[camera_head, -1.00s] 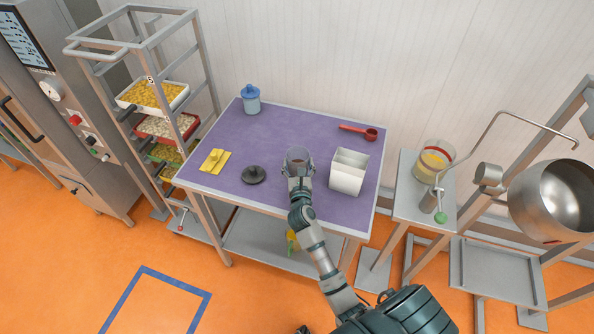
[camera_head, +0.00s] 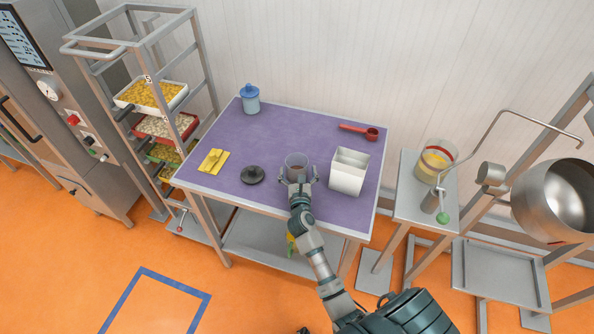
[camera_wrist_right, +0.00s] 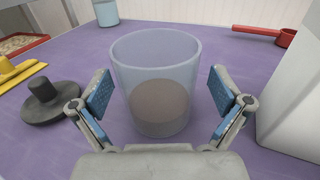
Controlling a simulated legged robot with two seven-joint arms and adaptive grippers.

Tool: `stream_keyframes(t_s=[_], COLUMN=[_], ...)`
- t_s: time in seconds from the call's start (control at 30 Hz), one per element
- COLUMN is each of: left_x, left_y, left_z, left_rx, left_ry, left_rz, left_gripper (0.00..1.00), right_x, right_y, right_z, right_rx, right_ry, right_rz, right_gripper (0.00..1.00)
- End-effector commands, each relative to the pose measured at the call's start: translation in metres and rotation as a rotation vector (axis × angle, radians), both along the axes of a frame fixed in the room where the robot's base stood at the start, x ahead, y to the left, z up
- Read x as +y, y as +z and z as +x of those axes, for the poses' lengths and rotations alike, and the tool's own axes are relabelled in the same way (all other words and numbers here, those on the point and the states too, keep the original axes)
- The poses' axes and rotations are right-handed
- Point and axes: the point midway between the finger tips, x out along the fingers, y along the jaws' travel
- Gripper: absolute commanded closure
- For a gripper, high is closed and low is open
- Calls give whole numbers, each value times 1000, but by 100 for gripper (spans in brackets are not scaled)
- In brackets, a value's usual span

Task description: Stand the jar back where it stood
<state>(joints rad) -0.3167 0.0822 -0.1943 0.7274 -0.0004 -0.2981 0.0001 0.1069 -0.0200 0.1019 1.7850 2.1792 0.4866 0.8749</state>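A clear jar (camera_head: 297,165) with brown contents in its lower part stands upright on the purple table top (camera_head: 290,120). It also shows in the right wrist view (camera_wrist_right: 157,85). My right gripper (camera_head: 297,182) is at the jar's near side. In the right wrist view its blue-padded fingers (camera_wrist_right: 158,98) are spread wide, one on each side of the jar, with gaps between pads and glass. A dark round lid with a knob (camera_head: 252,175) lies on the table left of the jar. My left gripper is not in view.
A white open container (camera_head: 348,172) stands close right of the jar. A red scoop (camera_head: 360,131), a blue-lidded jar (camera_head: 250,99) and a yellow item (camera_head: 213,161) are also on the table. Free purple surface lies behind the jar.

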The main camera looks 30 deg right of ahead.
Motion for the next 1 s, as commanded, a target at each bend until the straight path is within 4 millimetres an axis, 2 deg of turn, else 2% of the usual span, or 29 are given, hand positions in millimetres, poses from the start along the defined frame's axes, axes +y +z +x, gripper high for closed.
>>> stream_keyframes(t_s=[0.27, 0.43, 0.7, 0.83, 1.0], left_x=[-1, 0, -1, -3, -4], left_y=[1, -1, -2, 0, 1], left_z=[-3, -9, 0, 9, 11], left_rx=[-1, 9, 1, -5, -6], left_ry=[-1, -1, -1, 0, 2], left_rz=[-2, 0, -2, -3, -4], left_gripper=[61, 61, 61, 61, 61], right_x=[2, 18, 45, 54, 57], right_y=[4, 2, 2, 2, 3], right_z=[-2, -32, -84, -98, -106], right_rx=[0, 2, 3, 1, 1], right_ry=[1, 1, 0, 0, 0], right_rz=[0, 1, 1, 0, 0], right_gripper=[0, 0, 0, 0, 0])
